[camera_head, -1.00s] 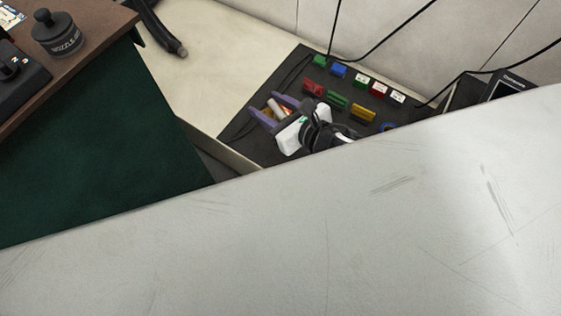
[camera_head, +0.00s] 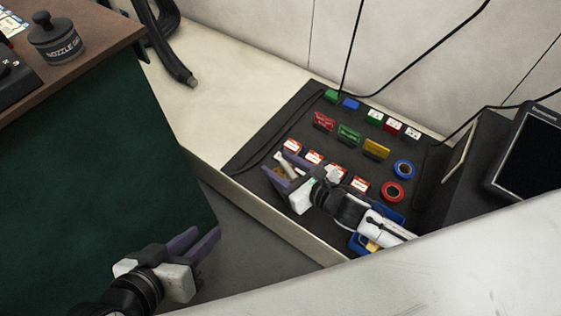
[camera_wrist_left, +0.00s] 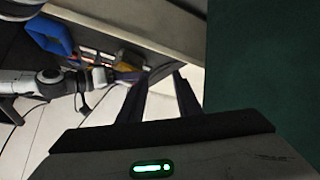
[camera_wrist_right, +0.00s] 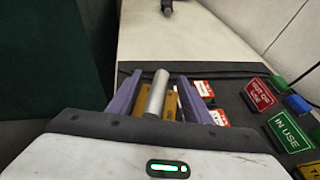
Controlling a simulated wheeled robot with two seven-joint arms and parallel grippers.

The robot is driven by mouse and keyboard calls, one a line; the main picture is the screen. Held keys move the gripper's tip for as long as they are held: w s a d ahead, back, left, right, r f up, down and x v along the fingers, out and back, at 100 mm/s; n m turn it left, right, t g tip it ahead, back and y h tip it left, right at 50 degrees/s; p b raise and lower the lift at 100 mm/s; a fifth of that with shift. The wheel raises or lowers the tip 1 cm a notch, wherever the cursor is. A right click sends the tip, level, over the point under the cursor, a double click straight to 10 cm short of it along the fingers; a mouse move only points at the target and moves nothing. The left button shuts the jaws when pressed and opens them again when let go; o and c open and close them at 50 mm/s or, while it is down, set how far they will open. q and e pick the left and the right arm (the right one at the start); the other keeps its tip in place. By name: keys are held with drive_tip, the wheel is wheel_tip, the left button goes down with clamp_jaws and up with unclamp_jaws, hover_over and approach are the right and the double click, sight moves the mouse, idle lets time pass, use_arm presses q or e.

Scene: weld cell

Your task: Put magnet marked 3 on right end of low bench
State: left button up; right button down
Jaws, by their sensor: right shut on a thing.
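Small blocks with white labels, one green (camera_head: 375,117), one red (camera_head: 394,125) and one dark (camera_head: 413,132), stand at the back of the dark mat. Their marks are too small to read, so I cannot tell which is the magnet marked 3. My right gripper (camera_head: 286,168) is over the mat's front left part. Its fingers are on either side of a silver cylinder (camera_wrist_right: 157,92); a brown-yellow piece (camera_wrist_right: 171,105) shows beside it. My left gripper (camera_head: 194,246) is open and empty in front of the low bench (camera_head: 275,220).
Red-and-white boxes (camera_head: 291,146), red, green and yellow signs (camera_head: 376,149), and blue and red rings (camera_head: 392,191) crowd the mat. A dark screen (camera_head: 530,155) stands right. The bench's left part (camera_head: 230,75) is mostly clear, with a black hose (camera_head: 170,50).

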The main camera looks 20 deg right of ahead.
drive_tip(key=shift+w+f, duration=0.15)
drive_tip(key=shift+f, duration=0.25)
use_arm(q)
drive_tip(key=shift+w+d+r+t, duration=0.1)
drive_tip(key=shift+d+r+t, duration=0.15)
drive_tip(key=shift+r, duration=0.25)
use_arm(e)
drive_tip(key=shift+r, duration=0.1)
use_arm(q)
drive_tip(key=shift+f, duration=0.1)
use_arm(e)
drive_tip(key=c, duration=0.9)
unclamp_jaws()
drive_tip(key=shift+f, duration=0.3)
drive_tip(key=shift+r, duration=0.15)
use_arm(q)
drive_tip(key=a+f+p, duration=0.1)
drive_tip(key=p, duration=0.1)
drive_tip(key=s+a+f+g+y+p, duration=0.1)
drive_tip(key=f, duration=0.1)
drive_tip(key=shift+a+p, duration=0.25)
drive_tip(key=shift+p, duration=0.15)
use_arm(e)
drive_tip(key=v, duration=1.2)
